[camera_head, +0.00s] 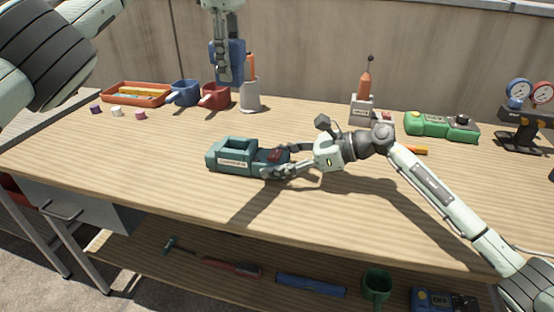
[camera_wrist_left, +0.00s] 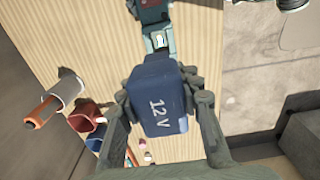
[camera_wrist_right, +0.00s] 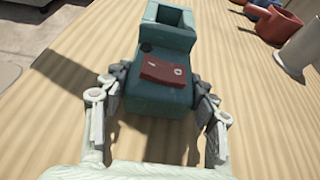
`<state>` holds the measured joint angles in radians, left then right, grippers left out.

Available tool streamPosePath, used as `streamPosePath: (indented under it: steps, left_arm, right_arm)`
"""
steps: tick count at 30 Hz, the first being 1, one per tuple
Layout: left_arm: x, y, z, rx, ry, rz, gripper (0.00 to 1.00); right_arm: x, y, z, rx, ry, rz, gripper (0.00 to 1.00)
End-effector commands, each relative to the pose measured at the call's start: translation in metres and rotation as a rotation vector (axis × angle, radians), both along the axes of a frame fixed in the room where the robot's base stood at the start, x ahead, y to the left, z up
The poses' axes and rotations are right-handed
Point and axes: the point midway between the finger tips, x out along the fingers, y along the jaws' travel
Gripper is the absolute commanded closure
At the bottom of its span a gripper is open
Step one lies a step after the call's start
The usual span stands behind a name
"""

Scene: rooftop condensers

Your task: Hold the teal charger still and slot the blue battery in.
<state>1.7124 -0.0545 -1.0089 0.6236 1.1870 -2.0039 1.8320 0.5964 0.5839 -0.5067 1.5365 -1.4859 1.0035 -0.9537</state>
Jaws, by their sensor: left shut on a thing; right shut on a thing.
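The teal charger (camera_head: 228,158) lies on the wooden bench near its middle, with an open socket at its left end and a label on its side. My right gripper (camera_head: 277,163) is shut on its right end, by the dark red switch plate (camera_wrist_right: 163,71). The right wrist view shows a finger on each side of the charger (camera_wrist_right: 160,97). My left gripper (camera_head: 228,72) is shut on the blue battery (camera_head: 232,62) and holds it above the back of the bench. The battery (camera_wrist_left: 157,98) reads "12 V" in the left wrist view. The battery and charger are apart.
Behind stand an orange tray (camera_head: 119,95), a blue mug (camera_head: 184,93), a red mug (camera_head: 214,97) and a light cup (camera_head: 250,97). Small blocks lie at the left. A green device (camera_head: 440,127) and gauges (camera_head: 520,92) stand at the right. The bench left of the charger is clear.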

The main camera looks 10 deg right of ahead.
Motion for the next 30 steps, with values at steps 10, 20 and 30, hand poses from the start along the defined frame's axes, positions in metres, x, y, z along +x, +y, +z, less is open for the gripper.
streamPosePath:
  steps: [10, 20, 30]
  left_arm:
    - [0.0000, -0.0001, 0.0008, 0.000, -0.001, 0.000, 1.00]
    - [0.0000, -0.0001, 0.0008, 0.000, -0.001, 0.000, 1.00]
    - [0.0000, -0.0001, 0.0007, 0.000, -0.001, 0.000, 1.00]
  right_arm:
    - [0.0004, 0.0003, -0.0017, 0.003, -0.001, -0.001, 0.90]
    - [0.0003, 0.0001, -0.0058, 0.002, -0.001, 0.000, 0.90]
    - [0.0001, 0.0000, -0.0066, 0.001, 0.000, 0.000, 0.18]
